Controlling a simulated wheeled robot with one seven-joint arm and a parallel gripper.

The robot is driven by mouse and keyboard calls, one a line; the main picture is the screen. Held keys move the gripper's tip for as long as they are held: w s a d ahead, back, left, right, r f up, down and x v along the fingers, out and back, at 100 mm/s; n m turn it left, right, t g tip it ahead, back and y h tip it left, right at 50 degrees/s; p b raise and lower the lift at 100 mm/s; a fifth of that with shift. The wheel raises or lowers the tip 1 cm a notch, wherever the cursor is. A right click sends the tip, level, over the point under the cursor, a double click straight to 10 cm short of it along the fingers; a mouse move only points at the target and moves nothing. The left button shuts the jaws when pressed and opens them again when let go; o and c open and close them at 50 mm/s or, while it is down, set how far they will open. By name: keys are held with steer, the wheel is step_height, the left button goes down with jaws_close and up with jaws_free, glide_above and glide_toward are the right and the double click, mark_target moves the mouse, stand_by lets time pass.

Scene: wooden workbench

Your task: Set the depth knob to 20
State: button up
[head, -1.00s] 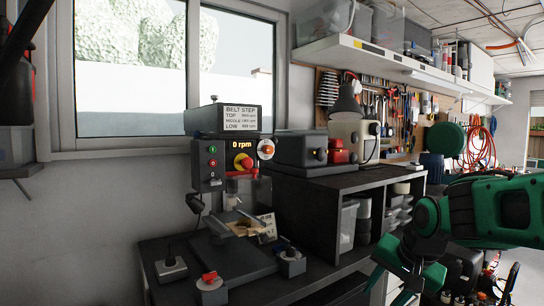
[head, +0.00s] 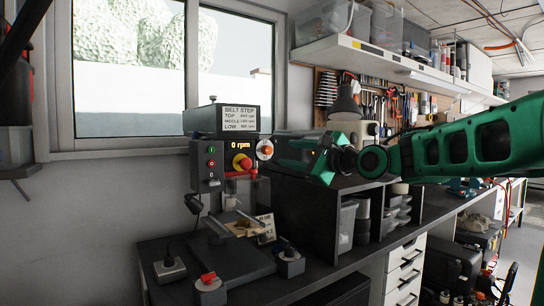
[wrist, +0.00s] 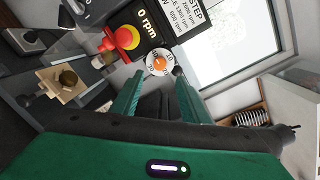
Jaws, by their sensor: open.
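The depth knob (head: 265,149) is a round white dial with an orange centre on the right side of the drill press head. In the wrist view the depth knob (wrist: 159,62) lies just beyond the fingertips, between their lines. Its markings are too small to read surely. My gripper (head: 283,152) is to the right of the knob in the head view, pointing left towards it. In the wrist view my gripper (wrist: 158,80) has its two green fingers apart with nothing between them. No contact with the knob shows.
The drill press (head: 210,160) shows "0 rpm" beside a red and yellow stop button (head: 242,162). A belt step sign (head: 241,118) is above. A wooden piece (head: 243,228) lies on the press table. A black shelf unit (head: 310,205) stands right, below the gripper.

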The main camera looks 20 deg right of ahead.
mark_target(270, 151)
steer(key=x, duration=0.8)
steer(key=shift+w+a, duration=0.15)
steer(key=shift+w, duration=0.25)
steer(key=shift+f, duration=0.1)
jaws_close()
